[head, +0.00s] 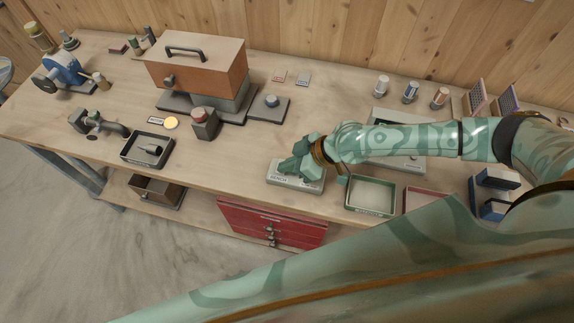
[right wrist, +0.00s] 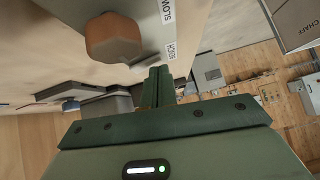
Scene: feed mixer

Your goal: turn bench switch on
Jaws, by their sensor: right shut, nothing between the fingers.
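The bench switch is a pale grey box (head: 283,180) with a "BENCH" label on its front, near the front edge of the workbench. My left gripper is not in view.
A green-rimmed tray (head: 371,194) stands right of the switch box. A grey block with a red top (head: 204,122) and a dark tray (head: 147,150) stand to its left. A brown mixer housing (head: 197,68) is behind. A brown knob (right wrist: 113,38) shows in the wrist view.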

